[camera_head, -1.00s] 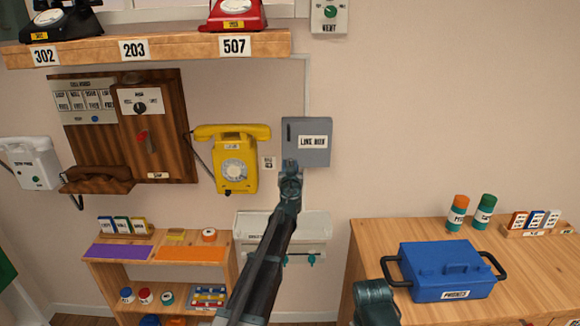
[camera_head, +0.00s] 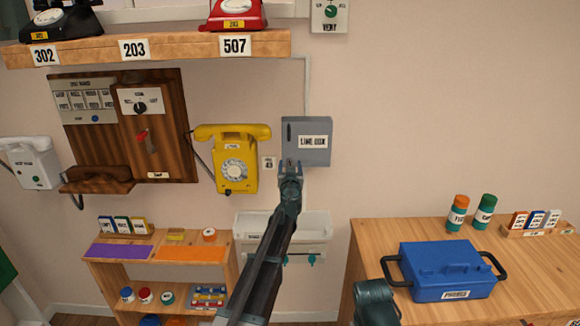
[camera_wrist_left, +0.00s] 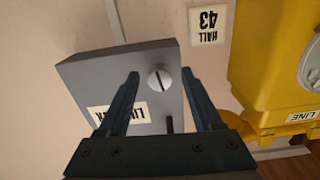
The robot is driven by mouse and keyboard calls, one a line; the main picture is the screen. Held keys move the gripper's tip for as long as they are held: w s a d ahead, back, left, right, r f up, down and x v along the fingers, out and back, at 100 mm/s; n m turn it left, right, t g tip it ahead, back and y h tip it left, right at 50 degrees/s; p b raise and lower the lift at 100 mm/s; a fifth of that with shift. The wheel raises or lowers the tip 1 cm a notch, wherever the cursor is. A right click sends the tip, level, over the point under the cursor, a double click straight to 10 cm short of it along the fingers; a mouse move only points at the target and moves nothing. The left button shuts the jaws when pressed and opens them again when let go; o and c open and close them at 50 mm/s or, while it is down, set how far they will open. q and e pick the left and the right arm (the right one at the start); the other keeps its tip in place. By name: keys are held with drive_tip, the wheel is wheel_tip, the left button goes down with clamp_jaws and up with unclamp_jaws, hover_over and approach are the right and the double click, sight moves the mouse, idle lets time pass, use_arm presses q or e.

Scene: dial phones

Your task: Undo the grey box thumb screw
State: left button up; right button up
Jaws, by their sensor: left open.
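The grey box (camera_head: 318,126), labelled LINE BOX, is fixed to the wall right of the yellow phone. In the left wrist view the grey box (camera_wrist_left: 84,78) appears turned over, and its round slotted thumb screw (camera_wrist_left: 159,78) shows on its front face. My left gripper (camera_head: 290,165) is at the box's lower left corner and hides the screw in the head view. In the left wrist view my left gripper (camera_wrist_left: 160,75) is open, one finger on each side of the screw, with gaps visible between.
The yellow phone (camera_head: 234,150) hangs close left of the box, with a small HALL 43 tag (camera_wrist_left: 208,24) between. A white tray (camera_head: 310,222) is below. A blue toolbox (camera_head: 446,265) sits on the wooden bench (camera_head: 395,232) at right. The wall right of the box is clear.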

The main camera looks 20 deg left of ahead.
use_arm(q)
drive_tip(key=v, duration=1.3)
drive_tip(key=shift+s, duration=0.2)
drive_tip(key=s+d+f+g, duration=0.3)
drive_tip(key=s+f+g, duration=0.3)
drive_tip(key=s+f, duration=0.25)
drive_tip(key=s+d+f+g, duration=0.3)
drive_tip(key=s+f+g, duration=0.2)
drive_tip(key=s+f, duration=0.4)
drive_tip(key=s+d+f+m+g+h, duration=0.2)
drive_tip(key=s+d, duration=0.3)
drive_tip(key=s, duration=0.4)
drive_tip(key=s+d+f+m+g+h, duration=0.1)
drive_tip(key=s+d+m+g, duration=0.3)
drive_tip(key=s, duration=0.4)
drive_tip(key=shift+s+d+f+m+g+h, duration=0.3)
drive_tip(key=shift+s+d+f+h, duration=0.1)
drive_tip(key=shift+d+f, duration=0.35)
drive_tip(key=shift+d+r, duration=0.1)
